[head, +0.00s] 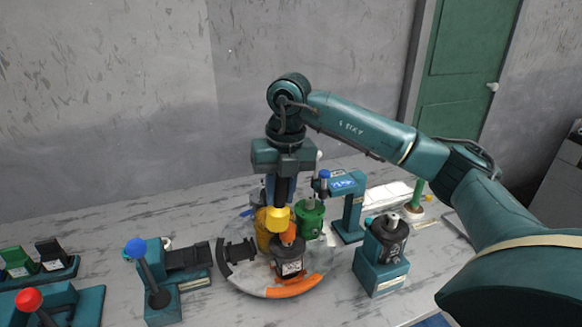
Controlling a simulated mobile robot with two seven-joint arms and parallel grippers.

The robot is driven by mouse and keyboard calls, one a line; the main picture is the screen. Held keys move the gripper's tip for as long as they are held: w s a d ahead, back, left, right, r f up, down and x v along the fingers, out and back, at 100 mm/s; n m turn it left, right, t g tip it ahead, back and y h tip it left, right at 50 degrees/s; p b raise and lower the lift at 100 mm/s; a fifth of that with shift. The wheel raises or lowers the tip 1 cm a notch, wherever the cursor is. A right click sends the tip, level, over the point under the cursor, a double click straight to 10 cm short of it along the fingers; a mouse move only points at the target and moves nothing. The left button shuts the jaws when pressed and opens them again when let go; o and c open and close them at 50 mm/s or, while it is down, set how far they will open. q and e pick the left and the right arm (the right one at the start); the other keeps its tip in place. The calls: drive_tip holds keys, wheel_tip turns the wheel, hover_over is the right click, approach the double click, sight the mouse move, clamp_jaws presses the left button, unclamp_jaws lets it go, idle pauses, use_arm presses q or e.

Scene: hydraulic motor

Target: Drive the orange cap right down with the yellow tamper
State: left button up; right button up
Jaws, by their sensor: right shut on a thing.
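My right gripper (283,190) comes down from above and is shut on the yellow tamper (278,218), which hangs upright below its fingers. The orange cap (289,238) sits on top of a dark motor body with a label (290,262). The tamper's lower end is just above and slightly left of the cap in the head view; I cannot tell whether they touch. The tamper hides part of the cap's top. My left gripper is not in view.
The motor stands on a round fixture with an orange edge (298,287). A yellow cylinder (264,238) and a green one (311,218) stand close behind. A teal press (351,205) and a teal stand (378,275) are to the right, a blue-knobbed lever (137,248) to the left.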

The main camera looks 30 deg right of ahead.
use_arm(q)
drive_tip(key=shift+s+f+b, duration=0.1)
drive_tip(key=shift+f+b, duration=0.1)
drive_tip(key=shift+b, duration=0.6)
use_arm(e)
drive_tip(key=d+m, duration=0.1)
drive_tip(key=m, duration=0.5)
drive_tip(key=d+m+t, duration=0.1)
drive_tip(key=m, duration=0.2)
drive_tip(key=shift+w+d+f+m+h, duration=0.2)
drive_tip(key=shift+d+f+m+h, duration=0.1)
drive_tip(key=shift+d+f+m, duration=0.1)
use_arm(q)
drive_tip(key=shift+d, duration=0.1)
use_arm(e)
drive_tip(key=shift+r, duration=0.1)
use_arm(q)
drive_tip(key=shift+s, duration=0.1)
